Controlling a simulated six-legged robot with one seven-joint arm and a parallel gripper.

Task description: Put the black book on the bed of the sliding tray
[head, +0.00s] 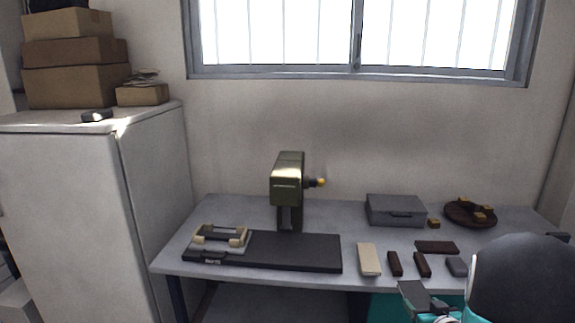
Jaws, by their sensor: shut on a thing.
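My gripper (428,312) is at the lower right, in front of the table's front edge, and mostly cut off or hidden by my own arm. It is shut on a small dark slab, which looks like the black book (412,294); its far side is seen only partly. The sliding tray (200,247) is at the left end of a long black base (300,252), with pale cream blocks or bars on it. The gripper is well to the right of the tray and apart from it.
An olive press (288,180) with a yellow-tipped lever stands behind the base. A cream book (369,259), several dark brown books (436,247) and a slate book (457,266) lie to the right. A grey case (395,210) and a round brown stand (456,214) are behind.

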